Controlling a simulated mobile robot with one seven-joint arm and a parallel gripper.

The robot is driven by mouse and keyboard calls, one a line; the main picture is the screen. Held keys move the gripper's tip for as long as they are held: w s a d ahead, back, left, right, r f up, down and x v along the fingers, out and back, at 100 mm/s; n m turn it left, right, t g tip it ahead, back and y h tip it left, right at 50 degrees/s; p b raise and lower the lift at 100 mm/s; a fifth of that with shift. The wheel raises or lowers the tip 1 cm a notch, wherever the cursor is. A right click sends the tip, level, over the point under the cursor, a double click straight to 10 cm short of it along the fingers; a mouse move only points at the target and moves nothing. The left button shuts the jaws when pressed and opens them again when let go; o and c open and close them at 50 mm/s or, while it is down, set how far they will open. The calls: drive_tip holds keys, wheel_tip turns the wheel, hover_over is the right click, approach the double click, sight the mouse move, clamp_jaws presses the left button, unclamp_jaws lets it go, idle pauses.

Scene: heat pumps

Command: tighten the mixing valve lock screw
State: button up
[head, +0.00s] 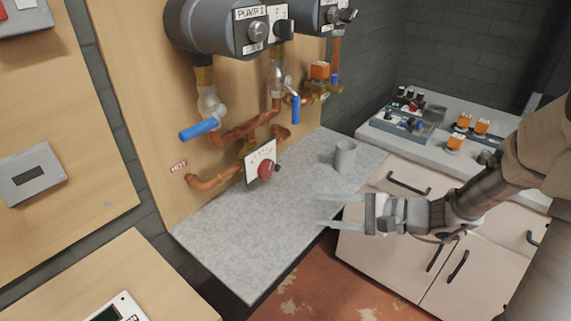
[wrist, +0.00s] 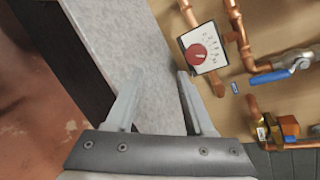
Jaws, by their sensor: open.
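The mixing valve has a red knob (head: 266,169) on a white scale plate (head: 259,163). It is mounted on copper pipes at the wooden board, low above the grey worktop. In the wrist view the red knob (wrist: 196,54) and its plate (wrist: 207,43) show beyond my fingertips, up and to the right. I cannot make out the lock screw in either view. My gripper (head: 320,209) is open and empty, over the front right part of the worktop. It is apart from the valve, to its right in the head view. Its two fingers also show in the wrist view (wrist: 160,85).
A grey mug (head: 345,156) stands on the worktop (head: 232,235) behind my gripper. Blue lever valves (head: 199,130) and pumps (head: 222,25) hang above. A side counter with orange parts (head: 455,143) is at the right. The worktop's front is clear.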

drive_tip(key=w+d+f+m+t+y+b, duration=0.1)
drive_tip(key=w+d+f+m+t, duration=0.1)
drive_tip(key=w+d+m+t, duration=0.15)
drive_tip(key=t+b, duration=0.2)
drive_tip(key=b, duration=0.1)
approach(279, 169)
drive_tip(key=shift+m, duration=0.45)
drive_tip(key=x, duration=0.8)
drive_tip(key=shift+w+a, duration=0.1)
clamp_jaws()
